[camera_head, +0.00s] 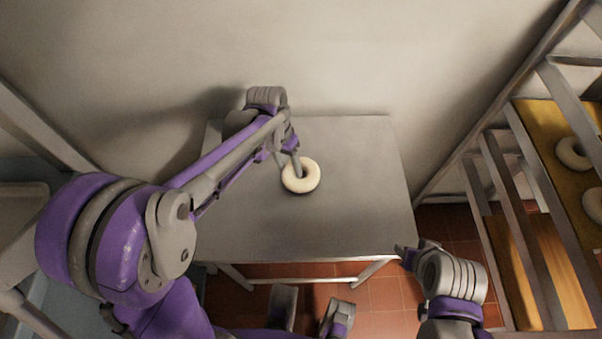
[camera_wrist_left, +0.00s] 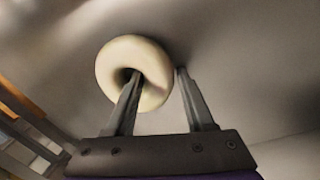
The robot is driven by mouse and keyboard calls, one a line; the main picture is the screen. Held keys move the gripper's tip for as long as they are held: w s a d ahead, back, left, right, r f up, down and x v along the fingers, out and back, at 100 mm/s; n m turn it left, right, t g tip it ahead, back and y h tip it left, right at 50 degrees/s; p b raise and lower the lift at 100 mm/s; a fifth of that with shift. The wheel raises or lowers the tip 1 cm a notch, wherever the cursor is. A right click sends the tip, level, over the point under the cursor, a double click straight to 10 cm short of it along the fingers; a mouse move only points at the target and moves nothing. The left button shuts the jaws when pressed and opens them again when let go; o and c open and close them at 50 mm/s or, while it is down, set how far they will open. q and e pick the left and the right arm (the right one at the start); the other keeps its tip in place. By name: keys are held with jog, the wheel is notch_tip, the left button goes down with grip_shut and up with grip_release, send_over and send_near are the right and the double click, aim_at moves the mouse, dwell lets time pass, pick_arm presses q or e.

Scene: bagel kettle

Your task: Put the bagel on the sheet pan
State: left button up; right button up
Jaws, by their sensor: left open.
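A pale ring-shaped bagel (camera_head: 302,186) lies on the grey metal table (camera_head: 345,225). It also shows in the left wrist view (camera_wrist_left: 113,62). My left gripper (camera_head: 288,170) is at the bagel, pointing down, with its jaws open. In the left wrist view the gripper (camera_wrist_left: 158,78) has one finger at the bagel's hole and the other just outside the ring, so the ring's wall is between them. My right gripper (camera_head: 405,253) is beside the table's front right corner; its jaw state is unclear. I cannot make out a sheet pan.
A rack (camera_head: 525,160) stands at the right, with wooden boards and pale bagels (camera_head: 572,153) on its upper board. A bare wall rises behind the table. The table's right and front parts are clear. Red tiles (camera_head: 385,293) show on the floor.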

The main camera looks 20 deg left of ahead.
pick_arm(q)
jog(key=shift+c, duration=0.3)
grip_shut()
jog(key=shift+r, duration=0.1)
